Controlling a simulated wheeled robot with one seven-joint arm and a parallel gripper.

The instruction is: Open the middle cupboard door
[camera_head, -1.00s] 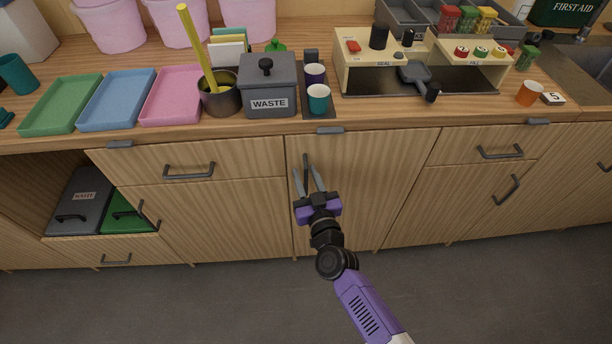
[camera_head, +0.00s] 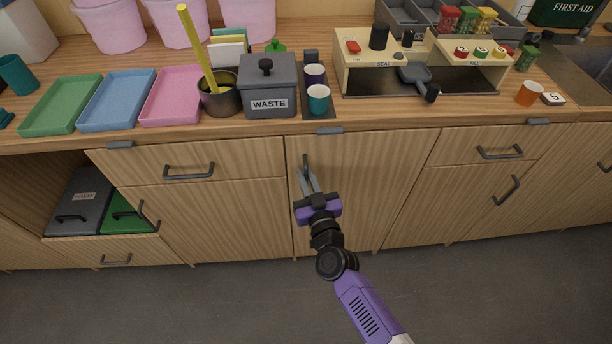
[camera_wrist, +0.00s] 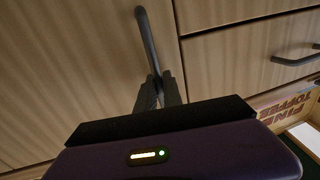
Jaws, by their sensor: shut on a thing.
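The middle cupboard door (camera_head: 372,185) is a plain wooden panel below the counter. It looks shut, flush with the fronts beside it. Its dark vertical handle (camera_head: 305,162) is near the door's upper left edge. My gripper (camera_head: 308,175) is in front of the door, with its fingers closed around the lower part of the handle. In the wrist view the handle (camera_wrist: 148,38) rises from between the two fingertips (camera_wrist: 158,84). The fingers hide the handle's lower end.
A drawer with a handle (camera_head: 189,171) is to the left, and another handled drawer (camera_head: 500,152) is to the right. The counter above holds a grey waste bin (camera_head: 268,88), trays and cups. An open compartment with a dark waste box (camera_head: 80,205) is at far left. The floor in front is clear.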

